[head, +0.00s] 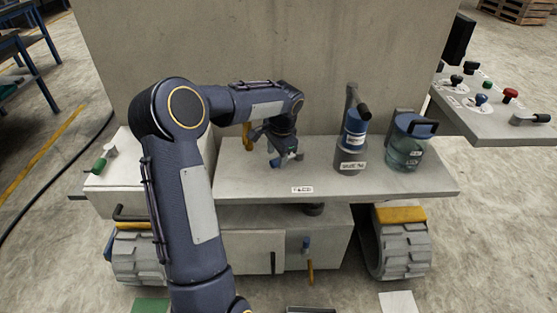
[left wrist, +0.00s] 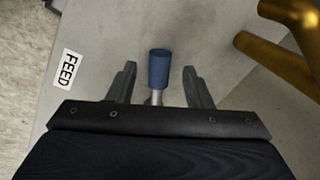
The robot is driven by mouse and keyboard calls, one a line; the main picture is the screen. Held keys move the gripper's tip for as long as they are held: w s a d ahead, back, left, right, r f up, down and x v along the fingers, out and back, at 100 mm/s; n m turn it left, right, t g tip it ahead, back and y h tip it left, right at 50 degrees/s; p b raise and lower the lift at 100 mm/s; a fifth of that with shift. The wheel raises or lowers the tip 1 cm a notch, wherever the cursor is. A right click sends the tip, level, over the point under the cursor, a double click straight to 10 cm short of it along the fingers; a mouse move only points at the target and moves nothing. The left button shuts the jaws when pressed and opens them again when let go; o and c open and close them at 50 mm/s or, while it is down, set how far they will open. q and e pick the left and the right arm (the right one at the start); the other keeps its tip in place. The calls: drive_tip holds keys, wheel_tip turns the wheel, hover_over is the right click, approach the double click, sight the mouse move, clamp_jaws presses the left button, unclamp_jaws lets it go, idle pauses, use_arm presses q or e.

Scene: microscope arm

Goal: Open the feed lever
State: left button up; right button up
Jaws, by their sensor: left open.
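The feed lever (left wrist: 159,68) has a blue cylindrical grip on a thin metal stem and stands beside the white FEED label (left wrist: 67,70) in the left wrist view. The label also shows on the front edge of the grey shelf in the head view (head: 302,189). My left gripper (left wrist: 160,85) is open, with one finger on each side of the lever's stem and grip; gaps show on both sides. In the head view my left gripper (head: 285,159) points down over the shelf and largely hides the lever. My right gripper is not in view.
A golden-yellow handle (left wrist: 290,40) stands close to the right of the lever in the left wrist view. On the shelf (head: 430,188) are a blue-and-grey cylinder with a black handle (head: 352,145) and a clear container (head: 405,150). A concrete-coloured wall (head: 260,45) rises behind.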

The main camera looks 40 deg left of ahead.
use_arm(q)
drive_tip(key=shift+a+f, duration=0.2)
drive_tip(key=shift+f, duration=1.05)
clamp_jaws()
